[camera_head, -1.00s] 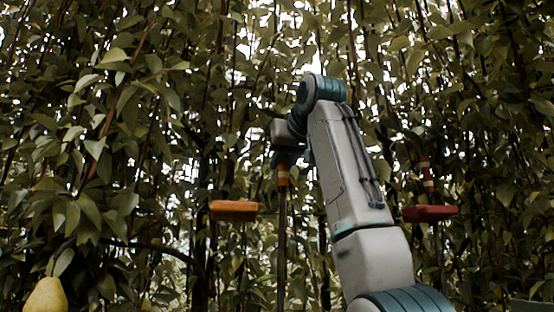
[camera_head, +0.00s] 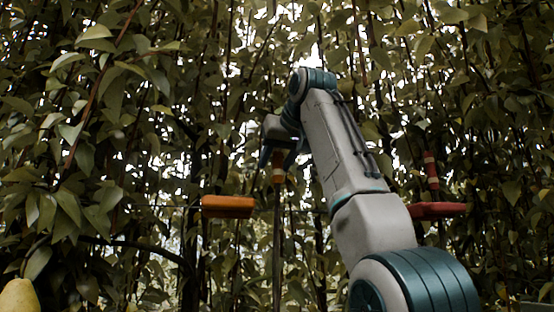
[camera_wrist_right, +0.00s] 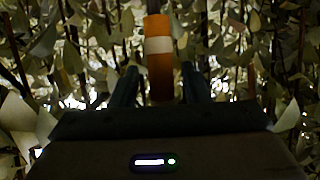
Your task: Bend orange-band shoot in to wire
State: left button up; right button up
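The orange-banded shoot stands upright left of centre, its orange and white band (camera_head: 278,168) just under my right gripper (camera_head: 273,157). In the right wrist view the band (camera_wrist_right: 159,62) shows between the two dark fingers of that gripper (camera_wrist_right: 160,88). A gap shows on each side of the band, so the fingers look open; how deep the band sits between them is hard to tell. An orange block (camera_head: 228,207) is left of the shoot, at the height of a thin horizontal wire (camera_head: 310,211). My left gripper is not in view.
A red-banded shoot (camera_head: 431,170) and a red block (camera_head: 437,210) are to the right, beyond my right arm. Dense leaves and stems fill the background. A pear (camera_head: 18,296) is at the lower left edge.

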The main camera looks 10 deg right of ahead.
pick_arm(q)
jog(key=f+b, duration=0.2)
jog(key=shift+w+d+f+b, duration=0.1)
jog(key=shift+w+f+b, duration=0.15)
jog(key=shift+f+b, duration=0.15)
pick_arm(e)
jog(key=v, duration=1)
jog(key=shift+s+r, duration=0.2)
jog(key=shift+s, duration=0.15)
jog(key=shift+w, duration=0.15)
jog(key=shift+d, duration=0.1)
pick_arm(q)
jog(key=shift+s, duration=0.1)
pick_arm(e)
jog(key=shift+f, duration=0.1)
